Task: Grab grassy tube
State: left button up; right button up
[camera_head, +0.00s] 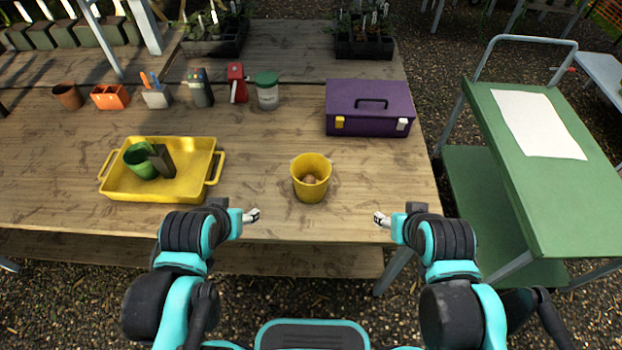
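A grass-green, round, cup-like piece (141,161) lies tilted in the yellow tray (190,189) at the left of the wooden table. It is the only grass-green tube-like thing I can make out. A dark upright block (161,161) stands against its right side in the same tray. My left gripper (254,215) is over the table's front edge, right of the tray and apart from it. My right gripper (379,219) is near the front edge farther right. Both look empty; their fingers are too small to read.
A yellow bucket (311,187) with a brownish thing inside stands mid-table. A purple toolbox (370,118) is behind it to the right. A green-lidded jar (267,92), a red item (237,83) and several holders line the back. A green cart (575,200) stands right.

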aim_at(158, 154)
jog(key=u, duration=1.3)
jog(key=i+j, duration=0.6)
jog(key=j+z, duration=0.1)
jog(key=z, duration=0.35)
jog(key=i+j+z, duration=0.1)
jog(key=z, duration=0.35)
jog(key=j+z, duration=0.15)
jog(key=z, duration=0.25)
jog(key=j+z, duration=0.15)
jog(key=z, duration=0.3)
